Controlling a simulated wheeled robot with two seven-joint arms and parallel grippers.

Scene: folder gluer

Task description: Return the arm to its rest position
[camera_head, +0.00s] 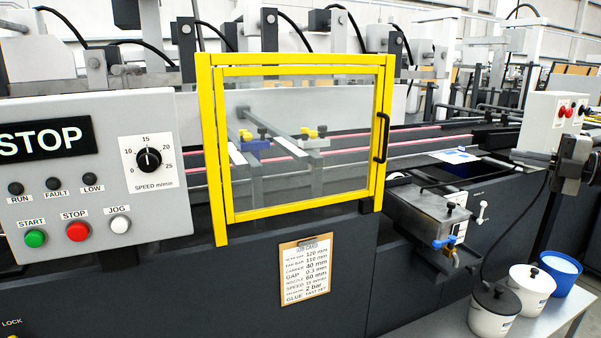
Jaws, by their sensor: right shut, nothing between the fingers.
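My right gripper (563,172) is dark and shows at the right edge of the head view, partly cut off by the frame. It is shut and empty, in front of the white control box with red knobs (556,122). It appears apart from the machine, though its exact distance is hard to tell. My left gripper is not in view.
The yellow-framed guard door (221,150) is closed, with a black handle (381,138). A STOP panel (170,205) stands at left. A metal glue tank (428,208) juts out at right. White pots (493,312) and a blue bucket (558,275) stand on a low table (440,325).

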